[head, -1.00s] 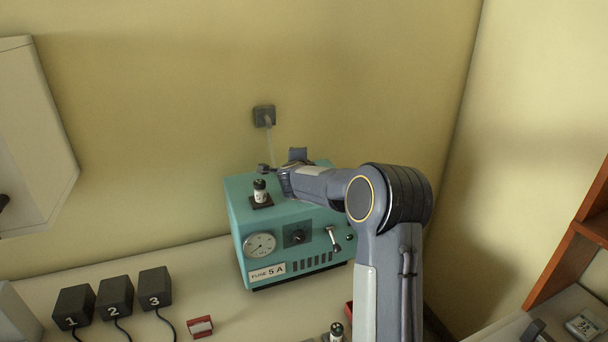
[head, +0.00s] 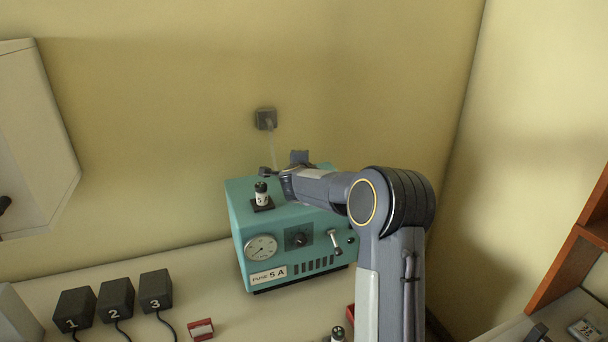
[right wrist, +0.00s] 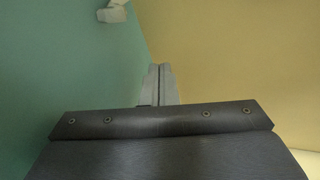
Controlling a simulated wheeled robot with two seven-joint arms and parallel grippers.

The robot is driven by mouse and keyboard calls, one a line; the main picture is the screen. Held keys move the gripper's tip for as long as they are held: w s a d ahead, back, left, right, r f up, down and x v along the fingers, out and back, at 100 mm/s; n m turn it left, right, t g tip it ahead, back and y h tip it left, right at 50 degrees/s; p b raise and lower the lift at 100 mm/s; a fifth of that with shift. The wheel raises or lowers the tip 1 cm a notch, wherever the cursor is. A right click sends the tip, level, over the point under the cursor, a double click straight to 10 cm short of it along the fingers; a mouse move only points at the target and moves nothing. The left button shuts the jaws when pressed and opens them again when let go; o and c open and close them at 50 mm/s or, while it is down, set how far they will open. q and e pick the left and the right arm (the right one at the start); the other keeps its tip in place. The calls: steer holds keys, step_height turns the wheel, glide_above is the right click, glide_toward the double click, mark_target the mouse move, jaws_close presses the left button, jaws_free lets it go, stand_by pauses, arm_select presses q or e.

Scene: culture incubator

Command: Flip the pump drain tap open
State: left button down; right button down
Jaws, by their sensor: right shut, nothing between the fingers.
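The teal pump box (head: 236,222) stands on the bench against the wall. A silver lever (head: 335,241) sits on its front panel, tilted. My right arm reaches over the box from the right, its wrist at the top rear. The fingertips are hidden in the head view. In the right wrist view my right gripper (right wrist: 159,84) is shut and empty, alongside a teal face (right wrist: 80,75). A pale fitting (right wrist: 113,11) sticks out from this face beyond the fingertips, apart from them; I cannot tell for sure whether it is the drain tap. My left gripper is not in view.
A black-and-white fuse-like cylinder (head: 262,196) stands in a socket on the box top. A gauge (head: 261,248) is on its front. Black blocks numbered 1 (head: 74,309), 2 (head: 116,296) and 3 (head: 156,291) and a red item (head: 201,329) lie on the bench. A wall socket (head: 265,119) is behind.

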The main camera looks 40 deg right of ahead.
steer(key=shift+s+d, duration=0.1)
steer(key=shift+s, duration=0.25)
steer(key=shift+s+d+b, duration=0.1)
steer(key=shift+s+b, duration=0.25)
steer(key=shift+s, duration=0.15)
steer(key=shift+w, duration=0.1)
steer(key=shift+s+a+r, duration=0.15)
steer(key=shift+s+a, duration=0.15)
steer(key=b+v, duration=0.1)
steer(key=v, duration=0.6)
